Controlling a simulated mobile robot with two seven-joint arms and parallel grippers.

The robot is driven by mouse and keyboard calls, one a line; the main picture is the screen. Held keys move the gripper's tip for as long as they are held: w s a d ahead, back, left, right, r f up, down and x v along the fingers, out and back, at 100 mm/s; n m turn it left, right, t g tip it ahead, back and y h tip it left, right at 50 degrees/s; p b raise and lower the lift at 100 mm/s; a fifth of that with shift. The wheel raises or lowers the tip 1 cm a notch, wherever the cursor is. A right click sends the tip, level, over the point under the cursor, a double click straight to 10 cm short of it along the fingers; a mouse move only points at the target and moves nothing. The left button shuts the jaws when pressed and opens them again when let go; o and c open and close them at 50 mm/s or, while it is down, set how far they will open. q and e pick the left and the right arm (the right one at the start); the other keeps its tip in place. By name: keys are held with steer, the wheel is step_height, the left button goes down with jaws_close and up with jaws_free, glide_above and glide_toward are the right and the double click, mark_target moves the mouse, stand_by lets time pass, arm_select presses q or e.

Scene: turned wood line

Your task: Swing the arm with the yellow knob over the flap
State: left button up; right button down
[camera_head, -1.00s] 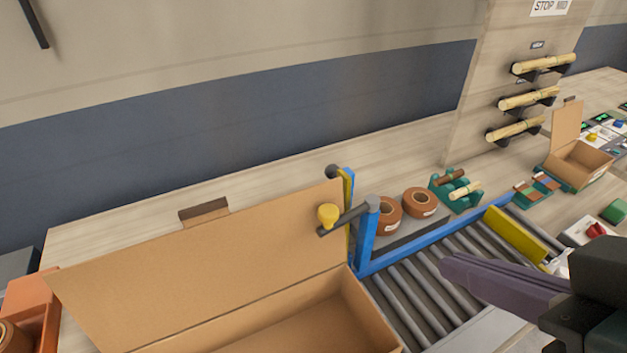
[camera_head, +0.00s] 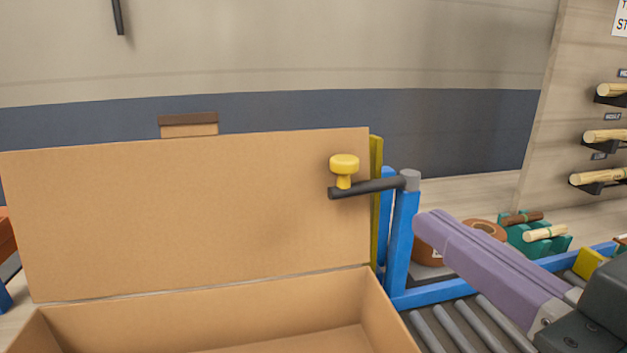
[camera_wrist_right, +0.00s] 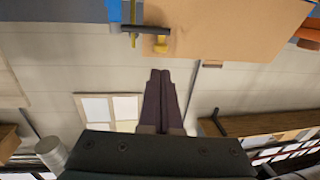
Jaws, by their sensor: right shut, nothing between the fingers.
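The yellow knob (camera_head: 344,165) stands on the end of a dark arm (camera_head: 368,187). The arm is hinged on a blue post (camera_head: 401,235) and reaches left across the front of the upright cardboard flap (camera_head: 190,215) near its right edge. My right gripper (camera_head: 428,222) is shut and empty, to the right of and below the knob, apart from it. In the right wrist view its purple fingers (camera_wrist_right: 160,75) are together, with the knob (camera_wrist_right: 161,46) beyond their tips. My left gripper is not in view.
The open carton (camera_head: 200,320) lies below the flap. A roller conveyor (camera_head: 455,325) runs to the right of the blue post. A panel with wooden sticks (camera_head: 604,136) is at the right.

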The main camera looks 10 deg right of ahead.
mark_target(346, 169)
steer(key=w, duration=0.3)
steer(key=w+a, duration=0.1)
steer(key=w, duration=0.3)
steer(key=w+a, duration=0.1)
steer(key=w, duration=0.3)
steer(key=shift+p, duration=0.3)
steer(key=shift+s, duration=0.1)
steer(key=shift+w+a+r+p, duration=0.15)
steer(key=shift+w+a+p, duration=0.15)
steer(key=shift+p, duration=0.2)
steer(key=shift+w+a, duration=0.15)
steer(key=shift+w, duration=0.35)
steer(key=shift+f, duration=0.2)
